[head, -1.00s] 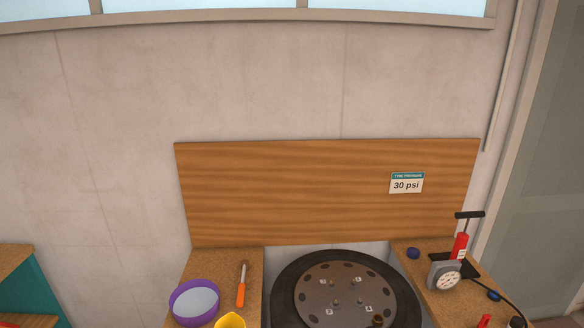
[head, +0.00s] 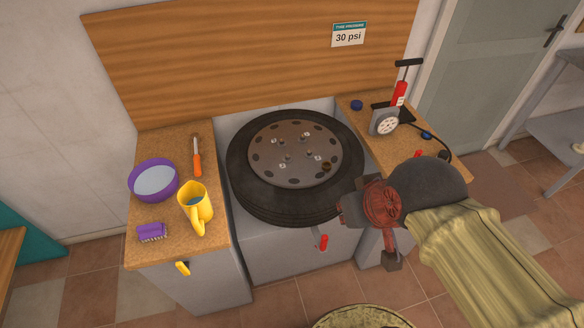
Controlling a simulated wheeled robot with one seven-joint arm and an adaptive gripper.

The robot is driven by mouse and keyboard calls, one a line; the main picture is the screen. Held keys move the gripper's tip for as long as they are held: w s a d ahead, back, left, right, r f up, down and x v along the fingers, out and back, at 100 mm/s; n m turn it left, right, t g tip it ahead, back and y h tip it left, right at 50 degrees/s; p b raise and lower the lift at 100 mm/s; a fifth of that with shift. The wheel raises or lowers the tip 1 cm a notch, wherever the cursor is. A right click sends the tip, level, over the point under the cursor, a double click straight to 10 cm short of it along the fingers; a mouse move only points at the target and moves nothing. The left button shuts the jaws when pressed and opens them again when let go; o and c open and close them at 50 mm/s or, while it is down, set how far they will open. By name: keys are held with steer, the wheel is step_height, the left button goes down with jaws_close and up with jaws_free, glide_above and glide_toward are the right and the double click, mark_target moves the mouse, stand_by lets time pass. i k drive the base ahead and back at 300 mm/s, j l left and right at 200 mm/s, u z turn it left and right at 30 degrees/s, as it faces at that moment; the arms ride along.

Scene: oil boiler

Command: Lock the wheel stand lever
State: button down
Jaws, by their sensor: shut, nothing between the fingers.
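The wheel (head: 290,205) lies flat on the grey wheel stand (head: 285,250), its black tyre around a brown hub with numbered studs. A small lever with a red handle (head: 323,242) sticks out from the stand's front face, just below the tyre. It appears to be the stand lever, with its handle pointing roughly downward. My gripper (head: 391,262) is shut and empty, pointing down, to the right of the red lever and apart from it. My arm comes in from the lower right and hides part of the right cabinet.
The left worktop (head: 215,240) holds a purple bowl (head: 143,190), a yellow jug (head: 190,204), a purple brush (head: 152,232) and an orange-handled tool (head: 197,162). A yellow handle (head: 183,268) is on its front. A red pump (head: 399,93) and gauge (head: 386,122) stand on the right worktop.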

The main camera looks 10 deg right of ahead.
mark_target(184, 268)
steer(key=u, duration=1.55)
